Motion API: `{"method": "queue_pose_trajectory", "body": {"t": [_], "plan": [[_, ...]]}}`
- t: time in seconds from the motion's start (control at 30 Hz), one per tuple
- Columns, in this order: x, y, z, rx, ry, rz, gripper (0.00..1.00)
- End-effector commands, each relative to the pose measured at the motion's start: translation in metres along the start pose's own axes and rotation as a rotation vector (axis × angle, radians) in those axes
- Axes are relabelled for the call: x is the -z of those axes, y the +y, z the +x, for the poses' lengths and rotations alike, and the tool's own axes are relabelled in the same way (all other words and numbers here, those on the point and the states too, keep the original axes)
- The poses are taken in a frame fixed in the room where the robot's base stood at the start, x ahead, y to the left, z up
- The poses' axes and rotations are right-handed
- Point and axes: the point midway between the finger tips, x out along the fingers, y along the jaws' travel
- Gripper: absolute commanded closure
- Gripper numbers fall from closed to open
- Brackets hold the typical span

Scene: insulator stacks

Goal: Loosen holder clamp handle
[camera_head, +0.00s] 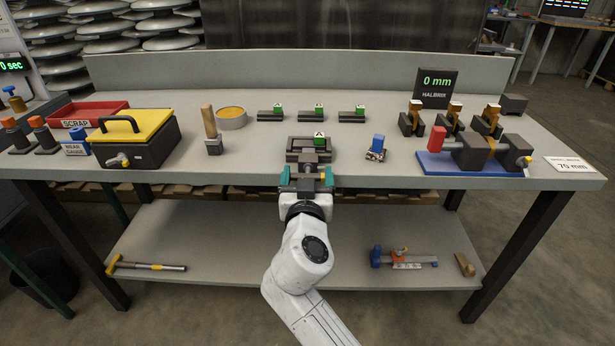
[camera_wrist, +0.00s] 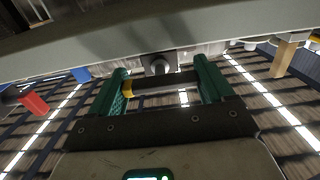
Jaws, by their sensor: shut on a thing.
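My gripper (camera_head: 306,178) is at the bench's front edge, just in front of the holder. In the wrist view its green fingers (camera_wrist: 163,88) are shut on the clamp handle (camera_wrist: 170,80), a dark bar with a yellow end, lying crosswise between them. A round screw end (camera_wrist: 158,64) shows just beyond the bar. In the head view my gripper mostly hides the handle, with a bit of yellow at its right.
A yellow-lidded box (camera_head: 150,125) and a wood-handled tool (camera_head: 209,125) stand left. A blue-topped piece (camera_head: 377,145) and a blue-based vise (camera_head: 440,166) stand right. Several small dark blocks line the back. A lower shelf (camera_head: 250,240) lies beneath the bench.

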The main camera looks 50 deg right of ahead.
Motion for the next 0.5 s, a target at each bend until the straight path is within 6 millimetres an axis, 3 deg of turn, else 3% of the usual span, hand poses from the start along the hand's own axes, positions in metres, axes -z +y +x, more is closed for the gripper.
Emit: {"method": "queue_pose_trajectory", "body": {"t": [0.5], "plan": [[0.0004, 0.0005, 0.0000, -0.001, 0.000, -0.114, 0.50]]}}
